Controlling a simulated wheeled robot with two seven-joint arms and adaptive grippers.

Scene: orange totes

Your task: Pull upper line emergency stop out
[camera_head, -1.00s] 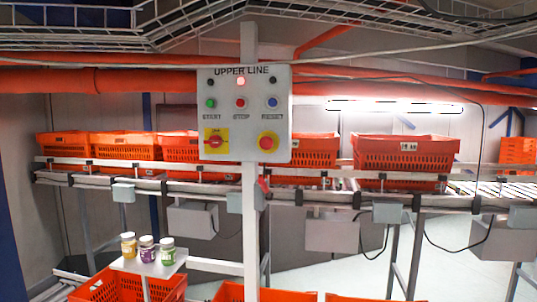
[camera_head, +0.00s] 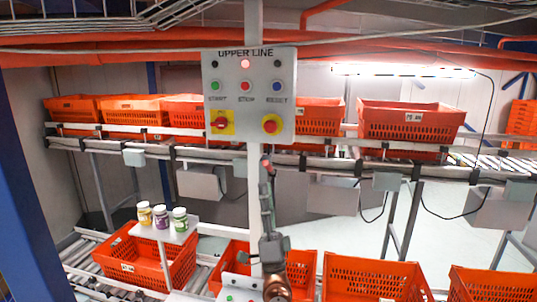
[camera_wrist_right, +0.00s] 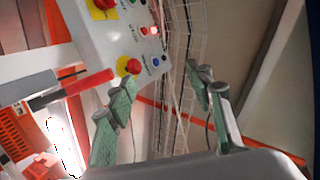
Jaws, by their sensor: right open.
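The grey UPPER LINE control panel (camera_head: 284,65) hangs on a white post in the head view. Its emergency stop (camera_head: 271,125), a red mushroom button on a yellow ring, is at the panel's lower right. It also shows in the right wrist view (camera_wrist_right: 128,66), ahead of my fingers. My right gripper (camera_head: 266,190) is below the panel in the head view, close in front of the post. In the right wrist view my right gripper (camera_wrist_right: 163,92) is open and empty, its two greenish fingers apart. It is not touching the emergency stop. My left gripper is not in view.
A red-and-yellow rotary switch (camera_head: 221,123) is left of the emergency stop. A red lamp (camera_head: 245,63) is lit above. A red rod (camera_wrist_right: 85,82) is near the post. Jars (camera_head: 161,216) stand on a small shelf. Orange totes (camera_head: 410,122) line the conveyors behind and below.

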